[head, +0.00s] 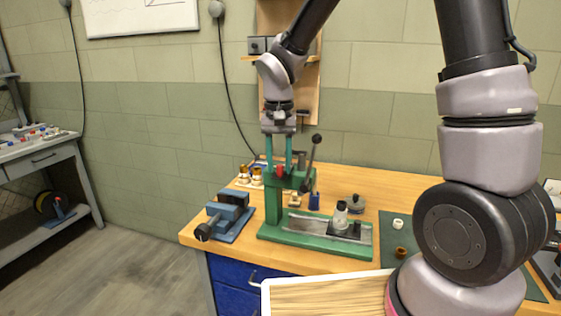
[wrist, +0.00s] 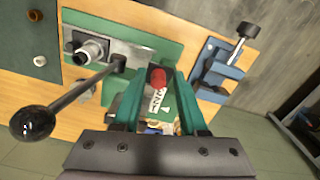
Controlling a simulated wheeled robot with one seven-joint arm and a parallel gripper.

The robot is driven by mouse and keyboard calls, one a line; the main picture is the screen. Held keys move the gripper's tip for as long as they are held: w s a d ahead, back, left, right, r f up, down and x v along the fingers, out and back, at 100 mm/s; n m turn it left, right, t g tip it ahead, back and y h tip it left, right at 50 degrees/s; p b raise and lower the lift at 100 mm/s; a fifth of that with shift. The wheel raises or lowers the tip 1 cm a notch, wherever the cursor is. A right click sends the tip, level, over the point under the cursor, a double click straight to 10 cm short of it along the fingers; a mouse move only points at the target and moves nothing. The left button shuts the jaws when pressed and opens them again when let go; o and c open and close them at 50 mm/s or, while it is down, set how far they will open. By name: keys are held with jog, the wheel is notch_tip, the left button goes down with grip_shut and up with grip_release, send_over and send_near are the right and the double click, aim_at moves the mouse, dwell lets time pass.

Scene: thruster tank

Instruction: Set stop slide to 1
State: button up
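A green press (head: 274,208) stands on the wooden bench, with a black-knobbed lever on its right side. A red knob (head: 280,170), which looks like the stop slide's, sits on top of the press head. It also shows in the wrist view (wrist: 157,77), next to a white plate with dark markings (wrist: 158,100) too small to read surely. My gripper (head: 283,170) points down over the press head, its two green fingers apart. In the wrist view my gripper (wrist: 157,82) has the red knob between its fingertips, with gaps visible on both sides.
The lever's black ball (wrist: 32,122) rises close to my gripper. A blue vise (head: 228,216) stands left of the press. A grey-and-white fixture (head: 341,218) sits on the press base. A green mat (head: 405,238) with small rings lies to the right.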

jog(key=shift+w, duration=0.1)
notch_tip(320, 180, up, 11)
dwell(0.7)
jog(key=s+d+r+m+t+y, duration=0.1)
jog(key=s+d+r+t, duration=0.2)
jog(key=d, duration=0.6)
jog(key=s+d+r+m+t+y, duration=0.1)
jog(key=s+d+r+t, duration=0.3)
jog(key=s+d, duration=0.5)
notch_tip(320, 180, up, 3)
jog(key=shift+d+f, duration=0.1)
jog(key=shift+d, duration=0.6)
